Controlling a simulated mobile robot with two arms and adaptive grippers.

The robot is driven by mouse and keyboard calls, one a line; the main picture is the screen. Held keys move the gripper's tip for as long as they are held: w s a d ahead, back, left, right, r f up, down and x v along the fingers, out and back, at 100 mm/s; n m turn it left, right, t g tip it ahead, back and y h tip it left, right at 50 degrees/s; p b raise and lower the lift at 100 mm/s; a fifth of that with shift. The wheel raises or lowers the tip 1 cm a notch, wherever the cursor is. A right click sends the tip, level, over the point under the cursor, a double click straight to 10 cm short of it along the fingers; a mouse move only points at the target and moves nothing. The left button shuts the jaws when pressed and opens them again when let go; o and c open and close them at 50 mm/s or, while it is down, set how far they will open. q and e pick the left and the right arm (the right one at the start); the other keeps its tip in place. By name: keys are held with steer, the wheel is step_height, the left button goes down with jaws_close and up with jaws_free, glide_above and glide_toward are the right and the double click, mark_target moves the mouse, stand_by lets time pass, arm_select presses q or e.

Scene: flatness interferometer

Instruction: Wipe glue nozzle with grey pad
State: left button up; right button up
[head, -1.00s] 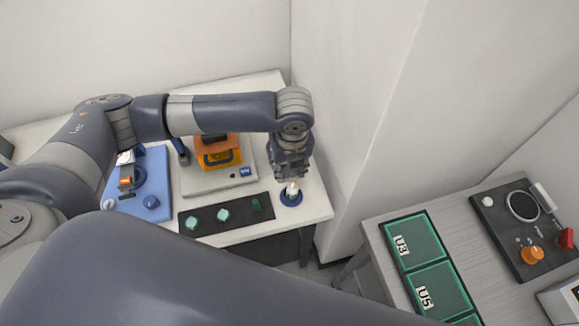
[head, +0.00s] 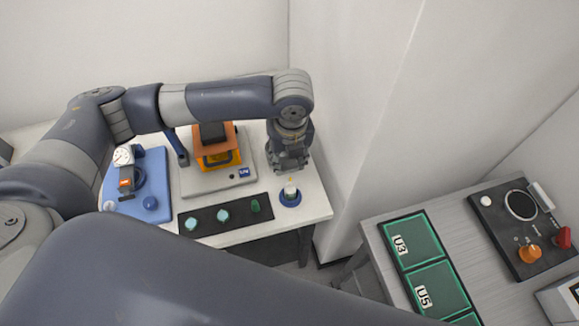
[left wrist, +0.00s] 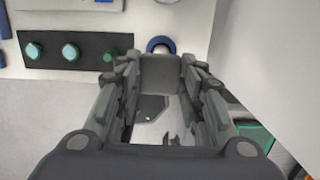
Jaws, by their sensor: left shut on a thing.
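The glue bottle (head: 290,193), small and white with a yellowish nozzle tip, stands upright in a round blue holder (head: 290,202) near the right edge of the white table. My left gripper (head: 287,167) is just behind and above the bottle in the head view, apart from the nozzle as far as I can tell. In the left wrist view the left gripper (left wrist: 160,75) is shut on the grey pad (left wrist: 160,73), a flat square between its fingertips. The blue holder (left wrist: 160,44) shows beyond the pad, which partly covers the bottle. My right gripper is not recognisable.
A black strip (head: 240,211) with several green-capped pieces lies left of the bottle. Behind it is an orange device (head: 216,152) on a grey base. A blue tray (head: 152,203) with a dial gauge is further left. A wall is close on the right.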

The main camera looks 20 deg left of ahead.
arm_select(q)
steer(key=shift+f, duration=0.15)
steer(key=shift+s+d+f+b, duration=0.1)
steer(key=shift+f+b, duration=0.1)
steer(key=shift+f, duration=0.45)
steer(key=shift+w+d+f+b, duration=0.15)
steer(key=shift+f+b, duration=0.1)
steer(key=shift+f, duration=0.45)
steer(key=shift+s+d+f+b, duration=0.1)
steer(key=shift+s+f+b, duration=0.1)
steer(key=shift+f, duration=0.45)
steer(key=shift+f, duration=0.4)
steer(key=shift+a+p, duration=0.35)
steer(key=shift+p, duration=0.05)
steer(key=shift+d, duration=0.15)
steer(key=shift+d, duration=0.6)
steer(key=shift+a, duration=0.1)
